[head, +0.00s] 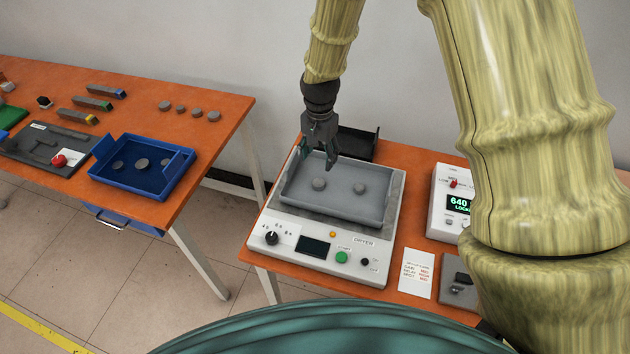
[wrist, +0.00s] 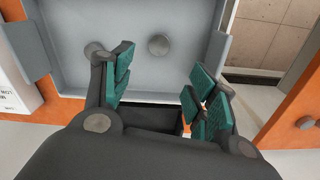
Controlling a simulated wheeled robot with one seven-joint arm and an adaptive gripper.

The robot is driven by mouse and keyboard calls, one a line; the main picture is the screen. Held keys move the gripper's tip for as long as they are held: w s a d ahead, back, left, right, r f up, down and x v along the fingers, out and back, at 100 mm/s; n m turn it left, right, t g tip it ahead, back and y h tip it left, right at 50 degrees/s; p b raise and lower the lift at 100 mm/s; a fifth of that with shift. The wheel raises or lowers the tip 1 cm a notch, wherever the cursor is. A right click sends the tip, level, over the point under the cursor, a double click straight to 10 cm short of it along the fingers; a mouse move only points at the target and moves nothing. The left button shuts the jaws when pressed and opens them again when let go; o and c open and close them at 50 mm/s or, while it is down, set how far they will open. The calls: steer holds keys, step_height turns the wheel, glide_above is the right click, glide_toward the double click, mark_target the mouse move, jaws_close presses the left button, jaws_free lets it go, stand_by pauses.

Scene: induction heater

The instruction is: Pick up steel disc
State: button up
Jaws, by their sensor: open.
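Two round grey steel discs lie in the grey tray (head: 290,203) on top of the dryer (head: 333,263). The left disc (head: 319,184) sits near the tray's middle, and the right disc (head: 359,188) lies to its right. My gripper (head: 317,157) is open and empty above the tray, just behind and over the left disc. In the wrist view, one disc (wrist: 158,44) shows clear beyond the open fingers. The other disc (wrist: 95,48) lies beside the left finger and is partly hidden by it.
A black open bin (head: 357,143) stands behind the dryer. On the left table, a blue tray (head: 140,185) holds several discs, with more loose discs (head: 197,112) behind it. A white unit with a green display (head: 459,205) stands right of the dryer.

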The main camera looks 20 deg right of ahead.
mark_target(318, 183)
step_height(318, 183, down, 4)
steer(key=shift+d+f+p, duration=0.1)
steer(key=shift+p, duration=0.55)
steer(key=shift+s+f, duration=0.2)
steer(key=shift+f, duration=0.2)
steer(key=shift+s+a+f+p, duration=0.15)
steer(key=shift+f+p, duration=0.45)
steer(key=shift+f, duration=0.15)
steer(key=shift+s+a+f+p, duration=0.1)
steer(key=shift+a+f+p, duration=0.05)
steer(key=shift+f+p, duration=0.55)
steer(key=shift+f, duration=1.15)
steer(key=shift+c, duration=0.2)
steer(key=c, duration=1.2)
